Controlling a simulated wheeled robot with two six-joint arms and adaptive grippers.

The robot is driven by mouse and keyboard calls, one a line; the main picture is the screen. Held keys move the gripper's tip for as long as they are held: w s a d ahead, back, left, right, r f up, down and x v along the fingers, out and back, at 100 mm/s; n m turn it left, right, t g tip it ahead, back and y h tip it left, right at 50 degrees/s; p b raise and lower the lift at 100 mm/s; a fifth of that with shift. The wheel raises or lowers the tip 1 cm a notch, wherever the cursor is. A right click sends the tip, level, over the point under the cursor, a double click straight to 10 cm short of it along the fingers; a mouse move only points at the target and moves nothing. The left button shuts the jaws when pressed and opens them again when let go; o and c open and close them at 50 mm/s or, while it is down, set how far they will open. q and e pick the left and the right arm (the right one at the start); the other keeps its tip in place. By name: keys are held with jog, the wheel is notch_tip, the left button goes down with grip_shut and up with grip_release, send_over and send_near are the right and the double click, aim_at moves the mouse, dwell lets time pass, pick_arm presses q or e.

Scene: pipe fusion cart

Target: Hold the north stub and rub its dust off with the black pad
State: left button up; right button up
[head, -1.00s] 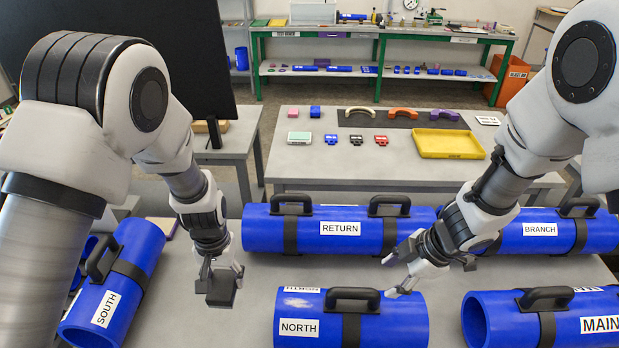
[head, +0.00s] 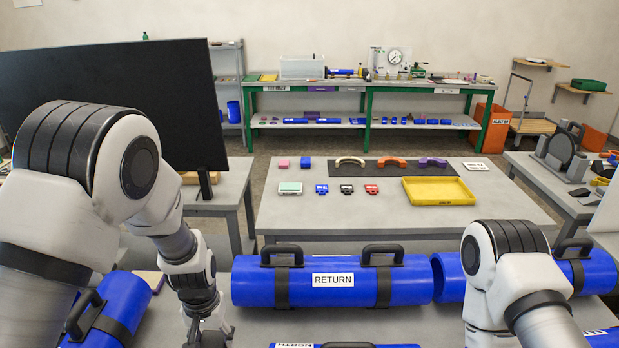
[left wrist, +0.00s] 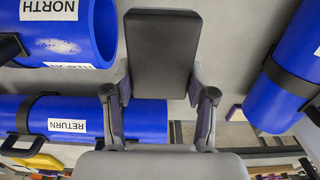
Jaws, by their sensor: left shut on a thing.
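The north stub is a blue pipe with a black handle; only its top edge (head: 395,346) shows at the bottom of the head view. In the left wrist view its open end (left wrist: 104,28) and NORTH label are at the upper left, with a pale dusty patch on its wall below the label. My left gripper (left wrist: 158,92) is shut on the black pad (left wrist: 162,48), which shows flat and dark between the fingers, to the side of the stub and apart from it. In the head view this gripper is cut by the bottom edge. My right gripper is out of frame.
The RETURN pipe (head: 332,281) lies behind the stub. The south stub (head: 112,308) is at the left. A table behind holds a yellow tray (head: 438,191), coloured handles and small blocks. A black screen (head: 110,100) stands back left. Bare bench shows between the south and north stubs.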

pick_arm(q)
notch_tip(320, 180, down, 13)
jog(key=b, duration=1)
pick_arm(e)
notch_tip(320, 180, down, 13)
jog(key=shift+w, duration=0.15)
